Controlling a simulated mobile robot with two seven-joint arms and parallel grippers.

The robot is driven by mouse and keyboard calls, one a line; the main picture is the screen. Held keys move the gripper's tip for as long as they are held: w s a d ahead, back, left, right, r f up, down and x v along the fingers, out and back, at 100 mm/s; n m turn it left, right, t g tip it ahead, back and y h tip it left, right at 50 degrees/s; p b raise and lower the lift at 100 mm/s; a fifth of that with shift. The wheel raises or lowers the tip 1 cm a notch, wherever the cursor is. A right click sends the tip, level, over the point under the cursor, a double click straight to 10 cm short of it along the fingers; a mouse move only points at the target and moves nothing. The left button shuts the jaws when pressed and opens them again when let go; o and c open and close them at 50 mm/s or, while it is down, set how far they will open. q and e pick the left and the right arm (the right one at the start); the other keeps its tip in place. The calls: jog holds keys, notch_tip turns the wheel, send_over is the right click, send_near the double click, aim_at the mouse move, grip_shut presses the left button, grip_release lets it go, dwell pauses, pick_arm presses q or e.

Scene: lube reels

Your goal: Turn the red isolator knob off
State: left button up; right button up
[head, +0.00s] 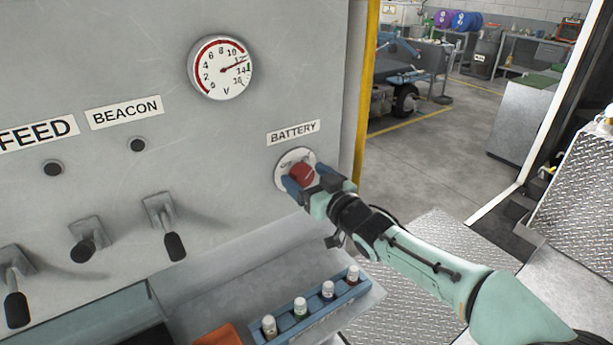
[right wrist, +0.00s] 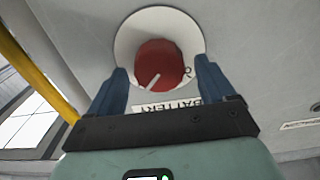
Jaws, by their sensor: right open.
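The red isolator knob (head: 302,172) sits on a round white plate (head: 284,158) under the BATTERY label (head: 293,132) on the grey panel. In the right wrist view the knob (right wrist: 158,64) shows a pale pointer line that slants toward the lower left of the picture. My right gripper (head: 300,182) is at the knob, with its two blue fingers (right wrist: 160,84) open, one on each side of it. Gaps show between the fingers and the knob. Part of the plate's lettering is hidden. My left gripper is not in view.
A voltmeter dial (head: 221,68) and several black-handled levers (head: 167,229) are on the panel to the left. A blue rack (head: 314,313) of small bottles stands on the ledge below. A yellow post (head: 367,95) edges the panel on the right.

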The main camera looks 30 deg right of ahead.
jog(key=shift+w, duration=0.25)
jog(key=c, duration=1.1)
jog(key=shift+o, duration=0.2)
